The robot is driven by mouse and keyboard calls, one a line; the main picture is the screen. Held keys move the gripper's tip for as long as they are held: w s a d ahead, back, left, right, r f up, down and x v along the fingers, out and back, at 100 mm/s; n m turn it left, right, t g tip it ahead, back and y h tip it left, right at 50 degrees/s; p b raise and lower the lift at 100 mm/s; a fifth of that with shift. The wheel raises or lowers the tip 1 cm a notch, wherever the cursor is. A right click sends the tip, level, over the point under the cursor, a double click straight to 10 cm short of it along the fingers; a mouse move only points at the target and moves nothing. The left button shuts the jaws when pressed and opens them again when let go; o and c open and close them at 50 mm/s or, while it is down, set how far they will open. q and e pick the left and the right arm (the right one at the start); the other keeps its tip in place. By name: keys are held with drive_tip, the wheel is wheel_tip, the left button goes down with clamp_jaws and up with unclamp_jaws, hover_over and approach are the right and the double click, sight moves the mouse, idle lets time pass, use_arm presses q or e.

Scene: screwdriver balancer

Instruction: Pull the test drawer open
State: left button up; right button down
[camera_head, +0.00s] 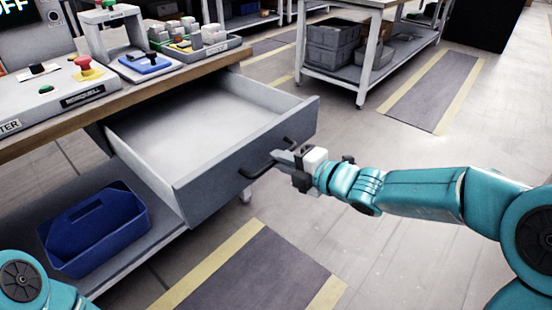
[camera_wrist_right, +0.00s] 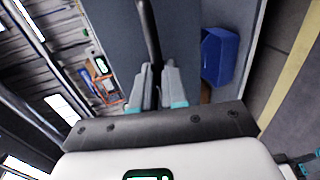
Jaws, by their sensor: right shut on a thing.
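The test drawer (camera_head: 243,152) is a grey drawer under the wooden bench top, and it stands pulled well out. Its inside is pale and looks empty. A dark bar handle (camera_head: 257,171) runs across its front. My right gripper (camera_head: 279,160) is at the handle, shut on it. In the right wrist view the fingers (camera_wrist_right: 158,84) close around the dark handle bar (camera_wrist_right: 149,32). Part of the handle is hidden behind the fingers. My left gripper is out of view; only part of my left arm shows at the lower left.
A blue bin (camera_head: 95,228) sits on the lower shelf under the drawer. Control boxes and a tray of parts (camera_head: 205,55) stand on the bench top (camera_head: 125,95). Another bench with grey crates (camera_head: 333,45) is behind. The floor right of the drawer is clear.

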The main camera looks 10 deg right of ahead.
drive_tip(key=c, duration=1.2)
unclamp_jaws()
drive_tip(key=shift+d, duration=0.1)
drive_tip(key=p+v, duration=0.4)
drive_tip(key=v, duration=1.2)
drive_tip(key=shift+s, duration=0.2)
